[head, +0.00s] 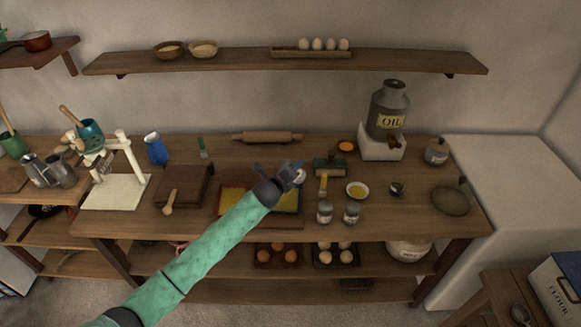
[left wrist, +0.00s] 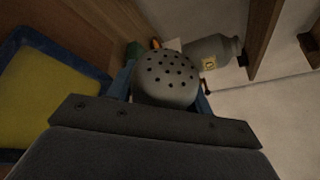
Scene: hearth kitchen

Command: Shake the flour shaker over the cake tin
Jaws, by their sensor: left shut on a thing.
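The flour shaker (head: 299,176), grey with a domed, perforated top, is held in my left gripper (head: 288,181). In the left wrist view the shaker (left wrist: 167,78) sits between the blue fingers, its holed top showing and its lower part hidden by the gripper. The cake tin (head: 240,212), blue-rimmed with a yellow filling, lies on the worktable under my left forearm, which hides part of it. In the left wrist view the tin (left wrist: 62,44) is to the left of the shaker. The shaker is above the table, near the tin's right end. My right gripper is not in view.
Two small jars (head: 325,212) (head: 351,214) and a bowl of yellow liquid (head: 357,190) stand right of the tin. A rolling pin (head: 267,137) and an oil can (head: 389,108) are behind.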

